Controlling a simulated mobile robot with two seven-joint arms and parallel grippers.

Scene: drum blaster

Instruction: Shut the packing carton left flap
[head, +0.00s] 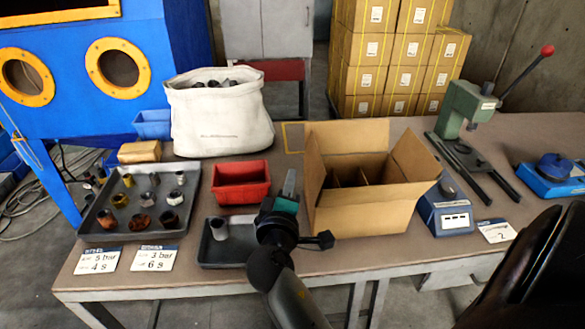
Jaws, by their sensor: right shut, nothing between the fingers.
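The open packing carton (362,212) stands on the table in the middle of the head view. Its left flap (313,163) stands up along the left side and is not folded over the opening. The back flap (346,136) stands upright and the right flap (414,157) tilts outward. Cardboard dividers show inside. My right gripper (290,181) is shut and empty, just left of the carton and beside its left flap. I cannot tell whether it touches the flap. My left gripper is not in view.
A red bin (241,183), a grey tray (205,250) and a tray of metal parts (108,225) lie left. A white sack (219,125) stands behind. A blue scale (447,215) is close right of the carton, with a green lever press (465,110) beyond it.

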